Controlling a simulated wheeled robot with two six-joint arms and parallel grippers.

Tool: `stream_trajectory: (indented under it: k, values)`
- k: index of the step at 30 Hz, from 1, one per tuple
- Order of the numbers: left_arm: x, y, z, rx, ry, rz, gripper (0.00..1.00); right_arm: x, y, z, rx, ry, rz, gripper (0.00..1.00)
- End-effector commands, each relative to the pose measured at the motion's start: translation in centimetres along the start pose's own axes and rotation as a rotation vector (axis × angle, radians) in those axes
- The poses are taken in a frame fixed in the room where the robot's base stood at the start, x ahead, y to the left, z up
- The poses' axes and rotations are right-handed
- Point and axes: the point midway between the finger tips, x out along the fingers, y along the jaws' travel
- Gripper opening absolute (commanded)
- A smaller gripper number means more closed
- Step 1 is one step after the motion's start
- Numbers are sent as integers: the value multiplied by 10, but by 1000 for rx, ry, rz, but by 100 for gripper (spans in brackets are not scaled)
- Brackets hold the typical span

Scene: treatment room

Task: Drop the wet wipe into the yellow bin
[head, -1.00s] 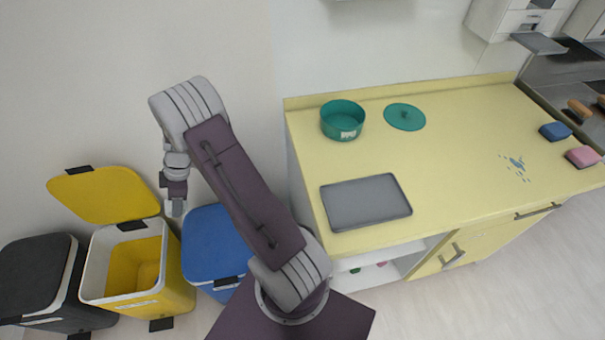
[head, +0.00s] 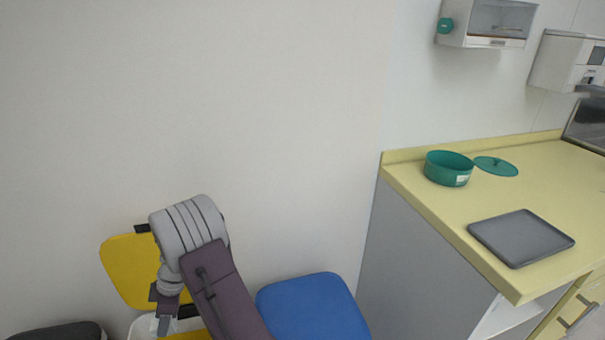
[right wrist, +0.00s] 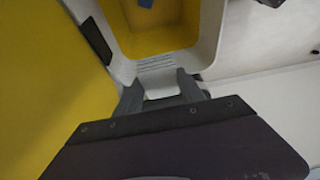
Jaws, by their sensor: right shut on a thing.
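The yellow bin shows at the lower left of the head view, its lid (head: 125,270) standing open and its pale rim (head: 140,329) partly cut off by the frame. In the right wrist view I see the bin's yellow inside (right wrist: 165,35), with a small blue thing (right wrist: 146,3) in it at the top edge. My right gripper (right wrist: 161,80) is at the bin's rim, pointing towards the opening. It is shut on the wet wipe, a pale patch between the fingers that is hard to make out. In the head view this gripper (head: 164,326) is low beside the lid. My left gripper is out of view.
A blue bin lid (head: 312,308) is right of the yellow bin, and a dark bin (head: 62,332) is left of it. A yellow counter (head: 440,222) on the right bears a green pot (head: 448,170), its green lid (head: 495,166) and a grey tray (head: 521,238).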

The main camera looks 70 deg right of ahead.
Motion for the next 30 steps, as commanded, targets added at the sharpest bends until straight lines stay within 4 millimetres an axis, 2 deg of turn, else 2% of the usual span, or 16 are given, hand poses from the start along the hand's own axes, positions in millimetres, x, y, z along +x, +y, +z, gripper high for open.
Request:
stream_trajectory:
  k: [1, 6, 17, 30]
  values:
    - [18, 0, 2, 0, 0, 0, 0, 15, 2, 8, 3, 1, 5, 8]
    - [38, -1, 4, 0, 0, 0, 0, 29, 6, 16, 9, 4, 15, 8]
    - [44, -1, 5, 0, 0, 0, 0, 36, 7, 21, 14, 4, 16, 8]
    - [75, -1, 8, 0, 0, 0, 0, 86, 7, 41, 14, 4, 15, 8]
